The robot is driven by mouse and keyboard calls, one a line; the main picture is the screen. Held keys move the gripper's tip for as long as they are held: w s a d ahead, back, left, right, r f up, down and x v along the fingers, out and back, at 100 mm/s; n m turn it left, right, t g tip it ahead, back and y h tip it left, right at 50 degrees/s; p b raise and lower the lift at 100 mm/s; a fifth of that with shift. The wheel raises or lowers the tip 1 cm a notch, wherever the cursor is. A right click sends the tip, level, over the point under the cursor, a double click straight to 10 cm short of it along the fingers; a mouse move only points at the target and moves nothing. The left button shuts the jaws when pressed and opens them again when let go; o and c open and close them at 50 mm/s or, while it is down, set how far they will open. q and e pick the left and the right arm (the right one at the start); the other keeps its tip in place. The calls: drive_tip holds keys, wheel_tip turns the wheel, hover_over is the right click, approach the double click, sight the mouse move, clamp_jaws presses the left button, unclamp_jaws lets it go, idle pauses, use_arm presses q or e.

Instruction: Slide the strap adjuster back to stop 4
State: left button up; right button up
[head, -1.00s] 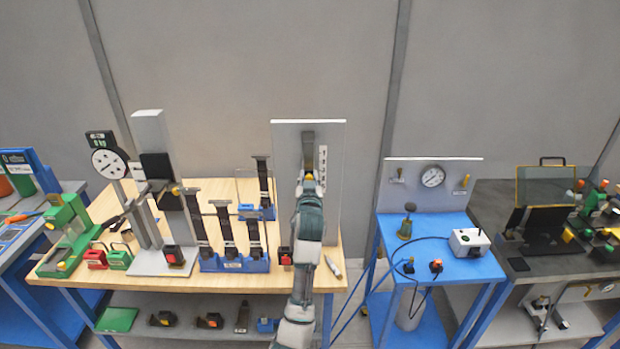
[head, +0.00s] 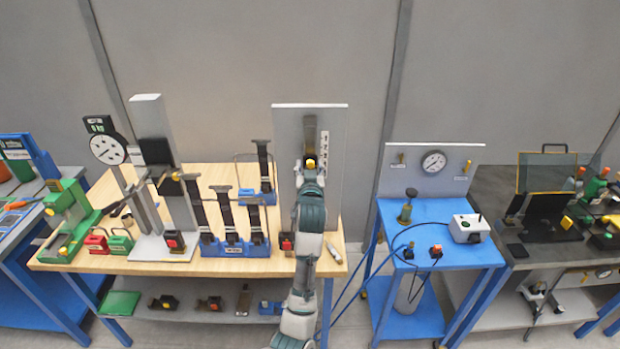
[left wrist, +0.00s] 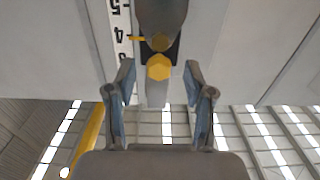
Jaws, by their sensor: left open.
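The strap adjuster shows in the left wrist view as a dark rounded body with a yellow hexagonal knob (left wrist: 159,67). A thin orange pointer (left wrist: 137,39) sticks out from it toward a white number scale (left wrist: 118,25) and lies beside the 4, with the 5 at the top edge. In the head view the adjuster's strap (head: 310,125) hangs on an upright pale board (head: 338,170), with the scale on its right. My left gripper (left wrist: 159,75) is open, its fingers on either side of the knob with gaps visible; it also shows at the board in the head view (head: 310,168). My right gripper is out of view.
The board stands on a wooden table (head: 100,260). A blue strap rack (head: 235,246) and a grey post stand (head: 150,140) are left of my arm. A blue table (head: 430,225) with a gauge (head: 433,161) is right, past a floor gap.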

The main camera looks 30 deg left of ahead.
use_arm(q)
drive_tip(key=v, duration=0.9)
drive_tip(key=shift+s, duration=0.2)
drive_tip(key=shift+w+d+f, duration=0.1)
drive_tip(key=shift+f, duration=0.1)
